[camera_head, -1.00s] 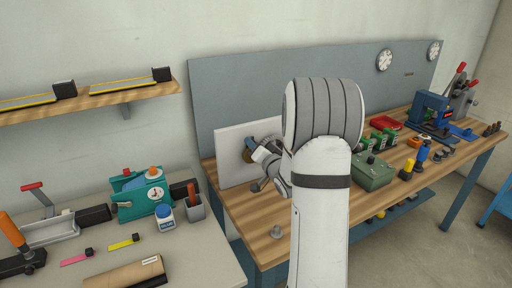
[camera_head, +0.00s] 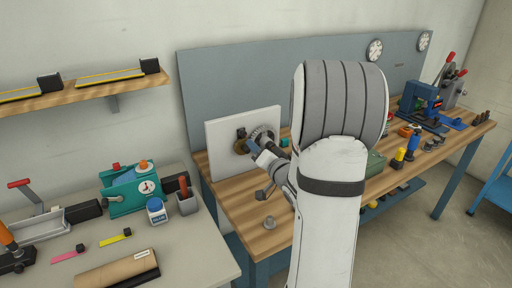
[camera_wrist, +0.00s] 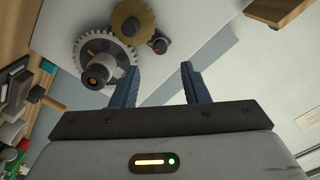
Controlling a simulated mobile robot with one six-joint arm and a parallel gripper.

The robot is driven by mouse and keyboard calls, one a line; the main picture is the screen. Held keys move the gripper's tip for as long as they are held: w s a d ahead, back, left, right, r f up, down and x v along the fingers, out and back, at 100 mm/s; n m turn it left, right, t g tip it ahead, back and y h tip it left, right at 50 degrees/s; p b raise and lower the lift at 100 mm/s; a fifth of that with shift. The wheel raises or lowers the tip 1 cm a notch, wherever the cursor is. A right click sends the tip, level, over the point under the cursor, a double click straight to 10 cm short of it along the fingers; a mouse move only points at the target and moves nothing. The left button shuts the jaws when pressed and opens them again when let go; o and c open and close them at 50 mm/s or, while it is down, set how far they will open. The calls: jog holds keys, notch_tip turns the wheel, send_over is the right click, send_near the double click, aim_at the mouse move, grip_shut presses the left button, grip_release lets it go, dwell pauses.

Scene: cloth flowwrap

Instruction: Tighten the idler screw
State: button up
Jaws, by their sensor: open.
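A white upright panel (camera_head: 224,165) on the wooden bench carries a brass gear (camera_head: 239,147) and a toothed grey gear (camera_head: 263,133). In the wrist view, the grey gear (camera_wrist: 88,50) has a dark hub, and the brass gear (camera_wrist: 124,12) sits beside it. No label shows which part is the idler screw. My gripper (camera_wrist: 160,69) is open and empty, with blue fingers pointing towards the panel. In the head view my gripper (camera_head: 257,151) is just in front of the gears.
My arm hides part of the bench. A green box (camera_head: 375,163) and several tools stand right of my arm.

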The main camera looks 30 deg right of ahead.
aim_at(244, 135)
jog(key=w+n+b, duration=0.1)
jog(key=w+n, duration=0.1)
jog(key=n, duration=0.2)
jog(key=w+n+b, duration=0.1)
jog(key=w+n, duration=0.2)
jog(key=n, duration=0.1)
jog(key=w+n+b, duration=0.1)
jog(key=w+n, duration=0.2)
jog(key=n, duration=0.1)
jog(key=shift+w+a+b, duration=0.1)
jog(key=shift+a+b, duration=0.05)
jog(key=shift+b, duration=0.2)
jog(key=shift+c, duration=0.3)
grip_shut()
